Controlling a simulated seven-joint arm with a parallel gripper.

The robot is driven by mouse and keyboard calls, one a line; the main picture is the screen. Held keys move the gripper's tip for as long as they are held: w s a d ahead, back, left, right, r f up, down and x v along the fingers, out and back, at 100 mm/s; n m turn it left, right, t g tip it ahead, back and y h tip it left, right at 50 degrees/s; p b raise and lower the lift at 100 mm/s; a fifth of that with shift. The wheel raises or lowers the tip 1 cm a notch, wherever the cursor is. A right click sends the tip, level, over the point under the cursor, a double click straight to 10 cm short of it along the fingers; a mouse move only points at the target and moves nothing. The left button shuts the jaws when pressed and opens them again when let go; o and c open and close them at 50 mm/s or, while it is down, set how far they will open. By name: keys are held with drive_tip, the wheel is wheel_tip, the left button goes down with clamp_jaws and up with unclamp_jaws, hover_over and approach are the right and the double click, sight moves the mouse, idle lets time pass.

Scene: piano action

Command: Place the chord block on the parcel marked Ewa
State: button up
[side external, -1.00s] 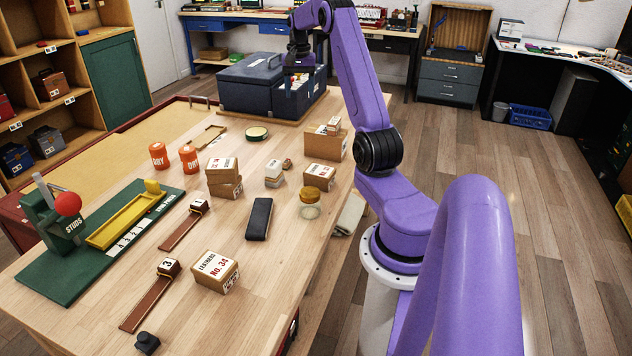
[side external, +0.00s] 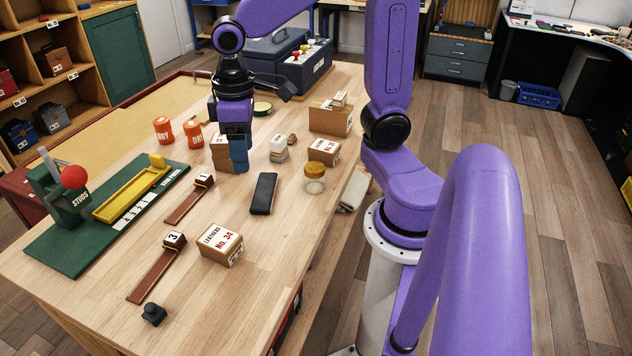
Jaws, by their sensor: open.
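My gripper (side external: 239,166) points down over the middle of the table, with blue fingers. It is in front of the stacked brown parcels (side external: 221,158) and partly hides them; I cannot tell whether it touches them. I see nothing held in it. Other brown parcels are one at the right (side external: 323,152) and one near the front marked "No. 34" (side external: 220,244). No name Ewa is legible. Small dark-and-white blocks sit at the ends of two brown strips, one marked 3 (side external: 174,241), the other farther back (side external: 203,182). I cannot tell which thing is the chord block.
A green board with a yellow tray (side external: 128,193) lies at left. Orange cans (side external: 193,134), a dark case (side external: 263,194), a jar (side external: 314,178) and a pale block (side external: 278,147) stand around the middle. A blue chest (side external: 300,68) is at the back. The front right tabletop is clear.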

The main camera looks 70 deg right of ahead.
drive_tip(key=s+a+f+n, duration=0.1)
drive_tip(key=s+f+n, duration=0.2)
drive_tip(key=s+n, duration=0.4)
drive_tip(key=s, duration=0.8)
drive_tip(key=shift+a+n, duration=0.3)
drive_tip(key=shift+a, duration=0.05)
